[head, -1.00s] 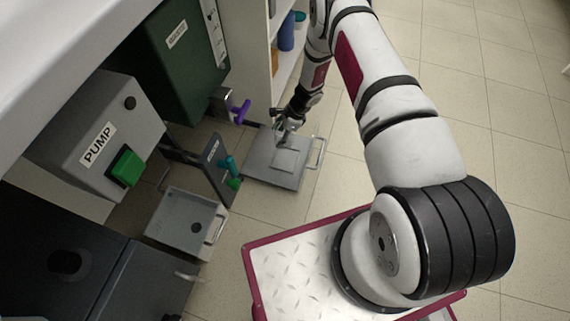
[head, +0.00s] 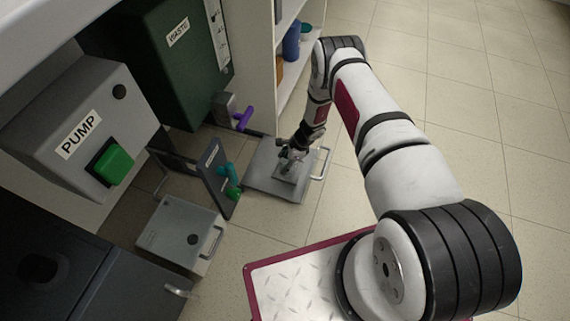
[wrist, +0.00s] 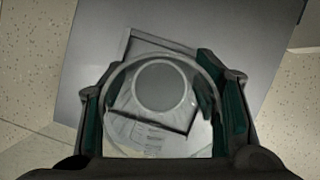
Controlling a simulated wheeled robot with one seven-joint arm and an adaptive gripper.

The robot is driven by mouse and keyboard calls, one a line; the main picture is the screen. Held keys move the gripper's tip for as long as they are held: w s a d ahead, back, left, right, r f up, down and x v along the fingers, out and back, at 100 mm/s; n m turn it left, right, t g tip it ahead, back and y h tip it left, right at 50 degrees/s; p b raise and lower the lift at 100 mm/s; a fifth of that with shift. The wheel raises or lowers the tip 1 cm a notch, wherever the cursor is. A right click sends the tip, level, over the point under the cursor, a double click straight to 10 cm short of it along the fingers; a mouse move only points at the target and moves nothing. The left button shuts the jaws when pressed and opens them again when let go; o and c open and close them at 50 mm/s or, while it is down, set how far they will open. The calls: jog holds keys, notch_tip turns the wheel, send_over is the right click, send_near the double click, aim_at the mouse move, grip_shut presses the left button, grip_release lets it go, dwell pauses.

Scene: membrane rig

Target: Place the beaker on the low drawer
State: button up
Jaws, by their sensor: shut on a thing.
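A clear glass beaker (wrist: 158,130) stands between the two dark green finger pads of my gripper (wrist: 165,115), seen from above in the wrist view. My gripper is shut on it. Below is a flat grey drawer (head: 262,168) with a bar handle at its right end, low over the floor. A small square plate is marked on its middle, and the beaker is over that square. In the head view my gripper (head: 289,155) is low over the drawer and the beaker is hard to make out. I cannot tell if the beaker's base touches the drawer.
A dark green waste tank (head: 170,65) stands behind the drawer, with a purple-handled valve (head: 243,118). A panel with teal and green handles (head: 220,180) and another grey tray (head: 185,225) are nearer. The pump box (head: 85,130) is left. Open floor lies to the right.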

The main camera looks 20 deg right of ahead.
jog(key=shift+r, duration=0.1)
jog(key=shift+w, duration=0.1)
jog(key=o, duration=1.2)
jog(key=p+v, duration=0.5)
jog(key=v, duration=0.7)
